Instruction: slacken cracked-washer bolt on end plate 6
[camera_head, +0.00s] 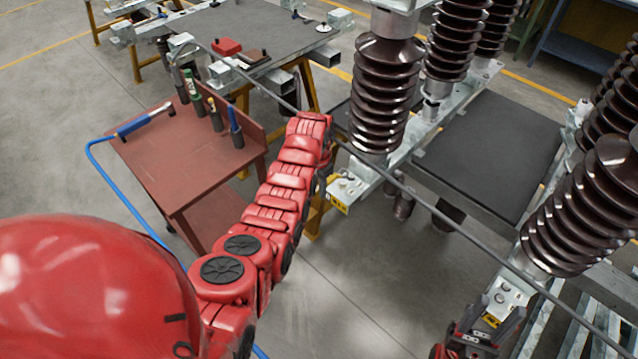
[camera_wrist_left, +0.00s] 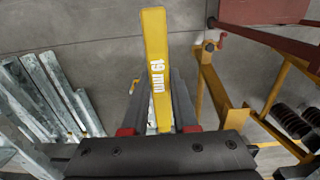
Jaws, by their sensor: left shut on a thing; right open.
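In the left wrist view a yellow tool marked "19 mm" (camera_wrist_left: 157,70) stands upright between the dark fingers of my left gripper (camera_wrist_left: 160,125), which is shut on it. The tool's working end is not clear. In the head view my red left arm reaches toward the middle and hides its gripper. An end plate with a yellow label (camera_head: 341,202) is right of that arm; its number is too small to read. My right gripper (camera_head: 492,322) is open at the lower right, by another end plate (camera_head: 505,291) under a brown insulator. I cannot make out a cracked washer.
A red-brown cart (camera_head: 170,165) with several tools and a blue-handled tool (camera_head: 145,121) stands left. Brown ribbed insulators (camera_head: 385,95) rise from the metal frame. A grey rod (camera_head: 450,225) crosses diagonally. Yellow trestles (camera_wrist_left: 215,95) stand right in the wrist view.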

